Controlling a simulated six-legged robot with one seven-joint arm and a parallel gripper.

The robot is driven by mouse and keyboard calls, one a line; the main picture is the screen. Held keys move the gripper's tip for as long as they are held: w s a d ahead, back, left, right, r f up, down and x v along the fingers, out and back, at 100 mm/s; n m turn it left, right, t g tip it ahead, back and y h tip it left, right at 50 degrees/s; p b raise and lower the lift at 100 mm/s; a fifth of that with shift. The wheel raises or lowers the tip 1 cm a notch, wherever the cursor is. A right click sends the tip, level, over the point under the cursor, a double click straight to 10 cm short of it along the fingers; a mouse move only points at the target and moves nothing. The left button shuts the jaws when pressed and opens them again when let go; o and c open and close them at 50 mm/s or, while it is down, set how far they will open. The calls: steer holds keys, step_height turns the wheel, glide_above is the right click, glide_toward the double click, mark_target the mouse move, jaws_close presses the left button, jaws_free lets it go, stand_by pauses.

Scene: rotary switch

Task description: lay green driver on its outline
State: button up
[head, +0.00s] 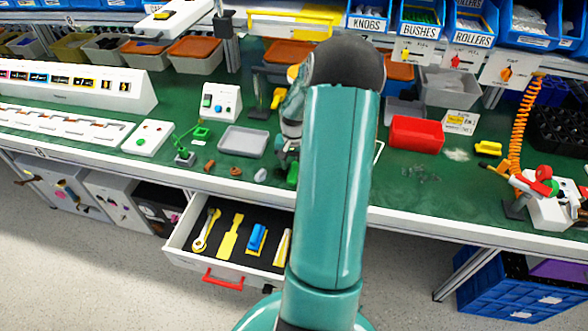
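A small dark-green piece (293,174), perhaps the green driver's handle, shows just left of my arm at the bench's front edge. The rest of it is hidden or too small to make out. My gripper (284,158) is at about the same place, mostly behind my arm. I cannot tell whether its fingers are open, or shut on the green piece. The open drawer (185,236) below the bench has a dark lining. A bare yellow driver-like outline (230,238) lies in it, between a wrench (206,232) and a blue tool (256,238).
A pale, narrow item (283,247) lies at the drawer's right, partly behind my arm. The drawer's red handle (223,280) faces the front. On the green bench stand a grey tray (243,141), a red bin (416,136) and a white button box (220,102). The floor at left is clear.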

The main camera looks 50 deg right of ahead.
jaws_close()
steer(key=shift+r, duration=0.1)
